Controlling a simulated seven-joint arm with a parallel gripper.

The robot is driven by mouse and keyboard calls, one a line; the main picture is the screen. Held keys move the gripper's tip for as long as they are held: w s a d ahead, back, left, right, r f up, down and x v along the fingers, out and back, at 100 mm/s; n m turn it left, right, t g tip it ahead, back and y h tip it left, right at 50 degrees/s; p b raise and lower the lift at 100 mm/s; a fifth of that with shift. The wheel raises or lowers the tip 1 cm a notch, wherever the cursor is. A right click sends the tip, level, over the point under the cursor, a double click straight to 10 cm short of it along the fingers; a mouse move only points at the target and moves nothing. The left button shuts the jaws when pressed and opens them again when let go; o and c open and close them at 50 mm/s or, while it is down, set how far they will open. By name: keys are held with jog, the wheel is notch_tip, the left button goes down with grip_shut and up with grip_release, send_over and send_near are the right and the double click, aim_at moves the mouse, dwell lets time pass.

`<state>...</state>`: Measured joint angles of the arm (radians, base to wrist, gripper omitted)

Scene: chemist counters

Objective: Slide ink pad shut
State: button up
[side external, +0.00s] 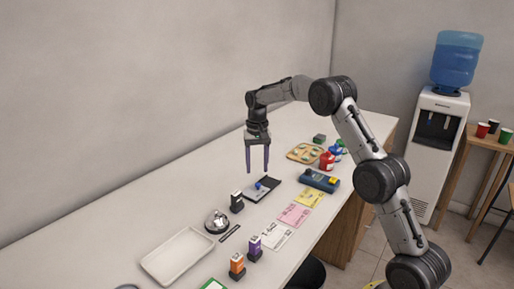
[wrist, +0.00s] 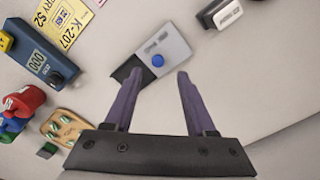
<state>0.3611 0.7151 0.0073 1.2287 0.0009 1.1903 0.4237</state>
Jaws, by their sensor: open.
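The ink pad (wrist: 172,45) lies on the counter, with a grey lid part, a blue round knob (wrist: 158,60) and a dark section (wrist: 128,70) showing at one end. In the side external view the ink pad (side external: 256,192) is near the middle of the counter, partly open as far as I can tell. My gripper (side external: 257,172) points down above the counter, just behind the ink pad in that view. Its two purple fingers also show in the wrist view (wrist: 156,78), apart and with nothing between them. The fingertips appear above the pad, not touching it.
A black stamp (side external: 237,202), a bell (side external: 217,222) and a white tray (side external: 178,257) are nearer the front.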

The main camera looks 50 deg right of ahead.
notch_tip(320, 180, up, 8)
dwell(0.4)
